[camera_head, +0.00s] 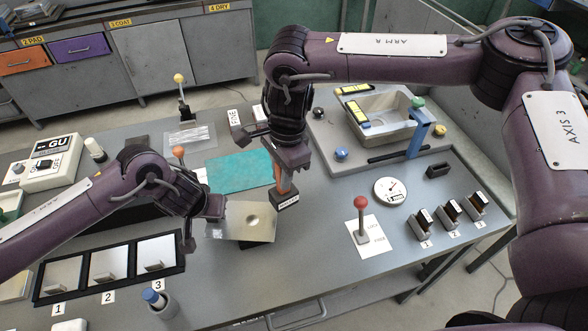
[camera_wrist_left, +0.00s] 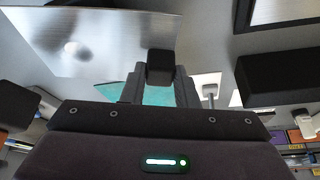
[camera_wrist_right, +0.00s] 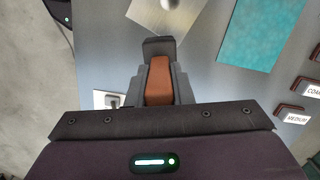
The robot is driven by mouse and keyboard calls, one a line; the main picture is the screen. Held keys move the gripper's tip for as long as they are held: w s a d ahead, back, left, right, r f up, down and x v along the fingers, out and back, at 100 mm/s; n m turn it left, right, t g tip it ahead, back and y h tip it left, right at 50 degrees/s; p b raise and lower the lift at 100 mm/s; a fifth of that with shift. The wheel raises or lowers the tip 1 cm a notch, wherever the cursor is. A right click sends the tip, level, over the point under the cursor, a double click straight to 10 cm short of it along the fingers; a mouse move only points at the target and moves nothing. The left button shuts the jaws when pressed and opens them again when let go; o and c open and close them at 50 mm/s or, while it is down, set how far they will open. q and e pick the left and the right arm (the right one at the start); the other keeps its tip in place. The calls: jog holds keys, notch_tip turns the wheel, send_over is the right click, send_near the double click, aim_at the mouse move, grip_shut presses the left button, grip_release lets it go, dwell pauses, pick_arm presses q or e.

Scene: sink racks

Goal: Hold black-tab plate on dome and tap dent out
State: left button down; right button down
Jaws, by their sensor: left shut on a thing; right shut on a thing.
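A thin metal plate (camera_head: 240,232) with a round dent shows near the middle of the table in the head view. My left gripper (camera_head: 214,210) is shut on its black tab (camera_wrist_left: 160,66), and the plate (camera_wrist_left: 105,30) extends to the left in the left wrist view. My right gripper (camera_head: 287,162) is shut on the orange-brown handle of a hammer (camera_head: 280,177). Its black head (camera_head: 286,199) hangs just right of the plate, apart from the dent. The hammer handle (camera_wrist_right: 158,82) also shows in the right wrist view. I cannot see the dome; the plate may cover it.
A teal mat (camera_head: 238,171) lies behind the plate. A rack of numbered plates (camera_head: 84,277) and a blue-capped bottle (camera_head: 152,297) stand at front left. A grey sink (camera_head: 385,117), a dial (camera_head: 390,191), a red-knobbed lever (camera_head: 361,210) and numbered blocks (camera_head: 450,212) are at right.

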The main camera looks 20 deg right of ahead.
jog(key=a, duration=0.8)
jog(key=shift+a, duration=0.2)
jog(key=shift+f, duration=0.1)
jog(key=shift+f, duration=0.6)
jog(key=shift+f, duration=0.1)
jog(key=shift+w+r, duration=0.35)
jog(key=shift+w, duration=0.55)
jog(key=shift+w+r, duration=0.4)
jog(key=shift+w, duration=0.55)
jog(key=shift+w+r, duration=0.35)
jog(key=shift+w, duration=0.55)
jog(key=s, duration=0.5)
jog(key=shift+s+f, duration=0.25)
jog(key=shift+f, duration=0.05)
